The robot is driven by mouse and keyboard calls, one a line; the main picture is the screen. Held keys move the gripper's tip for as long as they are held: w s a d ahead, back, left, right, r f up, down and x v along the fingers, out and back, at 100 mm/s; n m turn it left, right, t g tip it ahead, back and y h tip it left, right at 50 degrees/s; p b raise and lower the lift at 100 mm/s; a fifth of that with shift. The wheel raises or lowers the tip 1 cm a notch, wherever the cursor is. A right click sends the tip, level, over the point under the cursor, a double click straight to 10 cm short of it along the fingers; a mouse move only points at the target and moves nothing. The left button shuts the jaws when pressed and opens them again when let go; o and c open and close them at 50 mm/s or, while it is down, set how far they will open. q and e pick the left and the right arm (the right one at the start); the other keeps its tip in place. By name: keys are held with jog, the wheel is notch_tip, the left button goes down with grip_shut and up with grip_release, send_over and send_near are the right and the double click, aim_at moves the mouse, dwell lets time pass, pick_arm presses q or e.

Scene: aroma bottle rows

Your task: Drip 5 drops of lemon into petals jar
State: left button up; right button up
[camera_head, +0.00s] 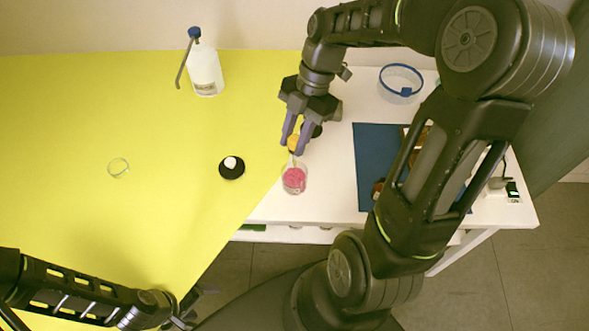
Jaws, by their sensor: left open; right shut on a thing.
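A glass jar with pink contents (294,181), which looks like the petals jar, stands near the left edge of the white table. My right gripper (294,149) is just above it in the picture, fingers pointing down. It is shut on a small yellow-topped dropper (293,141), whose thin lower part points down toward the jar's mouth. I cannot tell whether its tip is inside the jar, and no drop is visible. My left gripper (190,304) is open and empty at the bottom, by the yellow table's front edge. No lemon label is readable.
The yellow table (120,90) holds a white bottle with a blue top (205,72), a black round item with a white top (231,168) and a clear ring (118,167). The white table has a blue-rimmed container (401,80) and a blue mat (370,160) partly behind my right arm.

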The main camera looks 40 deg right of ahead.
jog(key=shift+r, duration=0.1)
jog(key=shift+r+p, duration=1.3)
jog(key=shift+r, duration=0.6)
